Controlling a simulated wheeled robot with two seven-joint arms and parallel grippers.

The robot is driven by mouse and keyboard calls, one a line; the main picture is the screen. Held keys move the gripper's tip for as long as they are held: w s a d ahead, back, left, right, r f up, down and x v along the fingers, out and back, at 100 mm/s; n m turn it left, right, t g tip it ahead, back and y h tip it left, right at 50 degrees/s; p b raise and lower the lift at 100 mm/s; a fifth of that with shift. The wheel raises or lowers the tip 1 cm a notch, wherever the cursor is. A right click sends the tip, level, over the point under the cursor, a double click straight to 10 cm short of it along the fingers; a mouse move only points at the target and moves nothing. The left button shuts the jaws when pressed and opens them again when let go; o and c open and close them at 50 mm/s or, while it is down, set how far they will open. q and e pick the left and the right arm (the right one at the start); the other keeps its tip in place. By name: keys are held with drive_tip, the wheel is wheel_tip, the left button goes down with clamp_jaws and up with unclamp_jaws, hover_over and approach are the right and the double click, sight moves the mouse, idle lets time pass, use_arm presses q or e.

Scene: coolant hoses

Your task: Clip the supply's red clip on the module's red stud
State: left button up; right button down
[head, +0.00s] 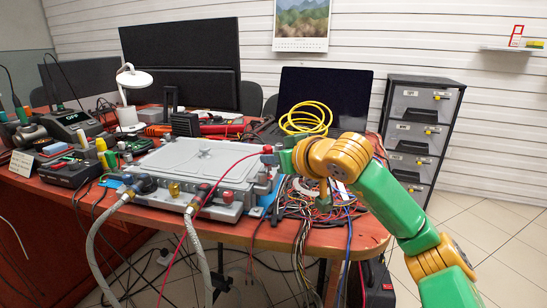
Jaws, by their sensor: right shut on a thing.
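The module (198,163) is a grey, flat-lidded metal box on the red-brown table, with hose fittings along its front. Small red parts show at its front right (228,197) and right side (262,178); I cannot tell which is the red stud. My right gripper (272,158) is at the module's back right corner, shut on the red clip (267,149), mostly hidden by the fingers. A thin red lead (222,178) runs from there across the module and down past the table's front edge. I cannot make out whether the clip touches the module. My left gripper is not in view.
Two grey hoses (92,245) (205,265) hang from the module's front. Tangled wires (310,205) lie right of it, and a yellow cable coil (306,118) lies behind. Bench devices (68,170) crowd the left. A drawer cabinet (420,130) stands at the back right.

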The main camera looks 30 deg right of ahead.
drive_tip(key=shift+f, duration=0.15)
idle(0.3)
drive_tip(key=shift+f, duration=0.2)
drive_tip(key=shift+f, duration=0.2)
idle(0.5)
drive_tip(key=shift+f, duration=0.2)
drive_tip(key=shift+f, duration=0.15)
idle(0.5)
